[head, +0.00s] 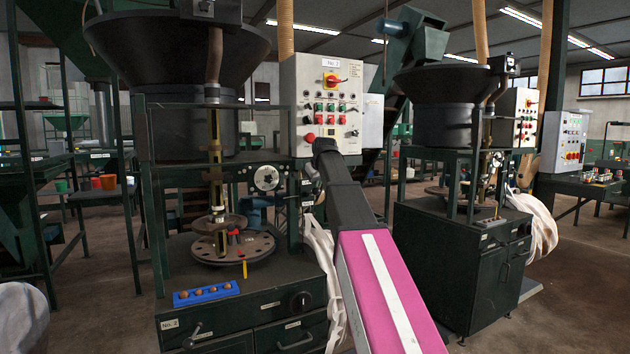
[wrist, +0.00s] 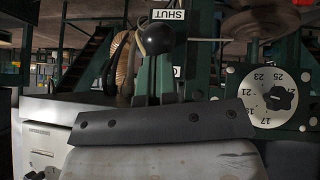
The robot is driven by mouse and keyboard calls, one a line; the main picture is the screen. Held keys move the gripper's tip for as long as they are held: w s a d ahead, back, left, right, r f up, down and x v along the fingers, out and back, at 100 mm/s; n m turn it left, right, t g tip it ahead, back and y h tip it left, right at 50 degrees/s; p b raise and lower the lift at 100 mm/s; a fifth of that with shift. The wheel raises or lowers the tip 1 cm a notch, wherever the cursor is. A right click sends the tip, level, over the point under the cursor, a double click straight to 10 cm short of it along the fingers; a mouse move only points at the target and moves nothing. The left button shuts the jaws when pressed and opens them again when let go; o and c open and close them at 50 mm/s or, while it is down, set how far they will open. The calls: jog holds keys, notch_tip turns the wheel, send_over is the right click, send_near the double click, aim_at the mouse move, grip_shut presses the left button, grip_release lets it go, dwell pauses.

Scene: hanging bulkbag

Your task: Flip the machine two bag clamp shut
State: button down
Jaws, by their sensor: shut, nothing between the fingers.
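An upside-down SHUT label (wrist: 168,15) is right beside the knob in the picture. I cannot tell whether the clamp is fully closed. My gripper (wrist: 160,123) is shut and empty, a dark bolted bar across the lower wrist view, with the lever just beyond it. Whether they touch is unclear. In the head view my arm reaches to the right side of machine two, marked by a No. 2 plate (head: 171,324), and hides the clamp.
A control panel (head: 322,105) stands above my arm's end. White bag material (head: 322,265) hangs beside the machine's cabinet. A numbered dial (wrist: 262,95) is at right in the wrist view.

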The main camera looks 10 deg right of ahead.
aim_at(317, 193)
jog(key=f+t, duration=0.1)
jog(key=s+f+t, duration=0.1)
jog(key=s+f+t+y, duration=0.1)
jog(key=shift+s+d+f, duration=0.1)
jog(key=shift+d, duration=0.2)
jog(key=shift+f+m+t+y, duration=0.3)
jog(key=shift+f+t+y, duration=0.2)
jog(key=shift+f+t, duration=1.95)
jog(key=shift+f+g, duration=0.25)
jog(key=shift+f, duration=0.1)
